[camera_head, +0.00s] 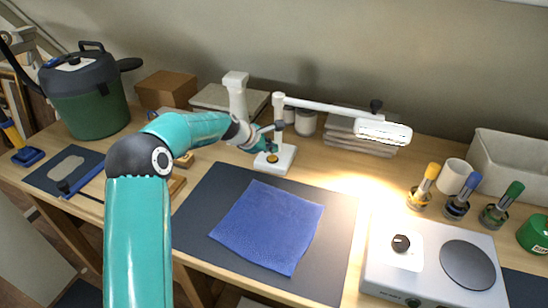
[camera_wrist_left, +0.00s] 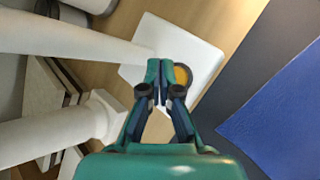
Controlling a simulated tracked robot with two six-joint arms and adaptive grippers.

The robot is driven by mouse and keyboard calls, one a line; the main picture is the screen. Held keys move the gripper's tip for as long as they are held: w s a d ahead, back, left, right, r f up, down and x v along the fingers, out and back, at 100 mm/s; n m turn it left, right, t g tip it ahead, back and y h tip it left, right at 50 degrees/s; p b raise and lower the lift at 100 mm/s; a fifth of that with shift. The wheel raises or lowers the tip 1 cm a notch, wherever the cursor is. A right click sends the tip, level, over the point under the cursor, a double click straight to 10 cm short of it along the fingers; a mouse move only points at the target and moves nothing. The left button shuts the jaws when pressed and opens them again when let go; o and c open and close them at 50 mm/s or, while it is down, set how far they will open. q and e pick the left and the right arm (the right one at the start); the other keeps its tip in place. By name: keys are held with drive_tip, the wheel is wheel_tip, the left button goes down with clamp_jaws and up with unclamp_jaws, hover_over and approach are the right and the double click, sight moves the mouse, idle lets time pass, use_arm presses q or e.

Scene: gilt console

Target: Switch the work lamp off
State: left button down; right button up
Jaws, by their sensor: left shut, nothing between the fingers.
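The white work lamp has a square base (camera_head: 284,163), a post and a long arm that reaches right to its lamp head (camera_head: 383,131). The head is lit and throws a bright patch on the table. A round yellow-brown button (camera_head: 272,158) sits on the base; it also shows in the left wrist view (camera_wrist_left: 183,76), partly hidden by a finger. My left gripper (camera_head: 270,143) is shut and empty, right at the button over the base. In the left wrist view its fingertips (camera_wrist_left: 161,70) are together beside the button; I cannot tell whether they touch it. My right gripper is out of view.
A white column (camera_head: 236,97) stands close behind my left gripper. A blue cloth (camera_head: 268,225) lies on a dark mat (camera_head: 195,225) in front. A hotplate (camera_head: 380,270) and several coloured-handled brushes in jars (camera_head: 456,206) are at the right.

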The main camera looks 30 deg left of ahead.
sight(271, 158)
use_arm(q)
drive_tip(key=shift+f, duration=0.1)
idle(0.4)
drive_tip(key=shift+f, duration=0.3)
drive_tip(key=shift+f+b, duration=0.45)
drive_tip(key=shift+b, duration=0.05)
idle(0.5)
drive_tip(key=shift+r, duration=0.15)
drive_tip(key=shift+r+p, duration=0.75)
drive_tip(key=shift+p, duration=0.15)
wheel_tip(271, 158, up, 6)
drive_tip(key=p, duration=0.6)
drive_tip(key=shift+s, duration=0.1)
